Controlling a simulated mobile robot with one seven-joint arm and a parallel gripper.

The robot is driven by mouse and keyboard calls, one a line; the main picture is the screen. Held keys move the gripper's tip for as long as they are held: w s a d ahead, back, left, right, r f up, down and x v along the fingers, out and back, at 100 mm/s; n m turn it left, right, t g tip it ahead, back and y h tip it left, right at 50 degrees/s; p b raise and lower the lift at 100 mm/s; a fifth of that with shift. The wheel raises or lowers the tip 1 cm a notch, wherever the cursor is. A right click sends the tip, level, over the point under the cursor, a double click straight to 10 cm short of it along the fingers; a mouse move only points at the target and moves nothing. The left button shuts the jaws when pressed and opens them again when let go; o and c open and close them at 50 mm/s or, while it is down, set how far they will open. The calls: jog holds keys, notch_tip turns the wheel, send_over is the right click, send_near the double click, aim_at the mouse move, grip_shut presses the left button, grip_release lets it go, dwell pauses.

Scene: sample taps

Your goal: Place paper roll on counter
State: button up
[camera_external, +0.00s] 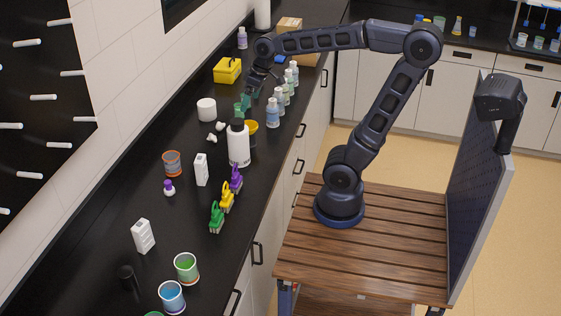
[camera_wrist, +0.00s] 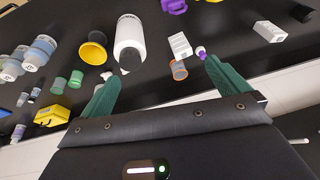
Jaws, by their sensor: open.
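A short, wide white cylinder (camera_external: 206,109) that looks like a paper roll stands upright on the black counter (camera_external: 120,205), left of my gripper. A taller white cylinder (camera_external: 262,14) stands at the far end of the counter; I cannot tell which one the task means. My gripper (camera_external: 249,95) hangs over the counter among the bottles and the short cylinder. In the wrist view its green fingers (camera_wrist: 161,76) are wide apart with nothing between them. I cannot clearly make out either white cylinder in the wrist view.
A yellow box (camera_external: 227,71) is behind the short cylinder. Several capped bottles (camera_external: 273,112) line the counter's right side. A white bottle with a black cap (camera_external: 238,145) and an orange-yellow cup (camera_external: 251,130) stand nearer. Colored clips (camera_external: 217,217) and cups are further forward, with bare counter between.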

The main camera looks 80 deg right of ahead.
jog(key=s+a+f, duration=0.2)
jog(key=s, duration=0.3)
jog(key=s+a+f+t+h, duration=0.1)
jog(key=s+a, duration=0.1)
jog(key=s, duration=0.4)
jog(key=shift+a+f+n, duration=0.3)
jog(key=shift+a+f, duration=0.05)
jog(key=shift+a, duration=0.05)
